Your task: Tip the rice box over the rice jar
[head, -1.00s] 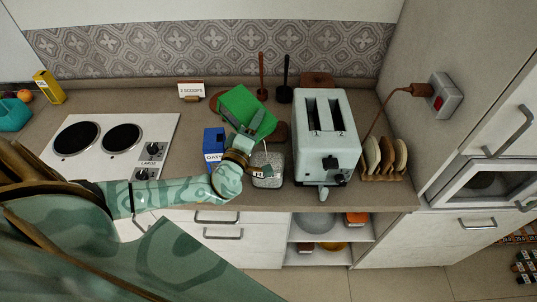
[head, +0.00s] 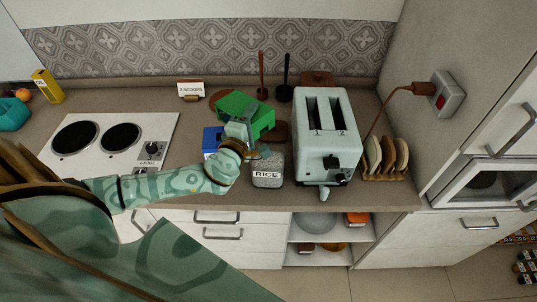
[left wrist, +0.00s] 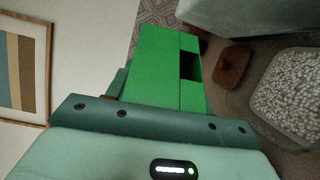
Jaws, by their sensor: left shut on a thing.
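My left gripper (head: 243,124) is shut on the green rice box (head: 240,105) and holds it above the counter, behind and left of the rice jar. In the left wrist view the box (left wrist: 160,65) shows a dark opening near one end, on the side toward the jar. The rice jar (head: 268,172), labelled RICE, stands at the counter's front, left of the toaster. In the left wrist view the jar (left wrist: 290,95) looks filled with pale grains. No falling grains are visible. My right gripper is not in view.
A blue box (head: 210,138) stands partly hidden behind my left gripper. A white toaster (head: 327,140) is close right of the jar, with a toast rack (head: 385,158) beyond. A two-ring hob (head: 105,145) lies left. A "2 scoops" card (head: 191,90) stands at the back.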

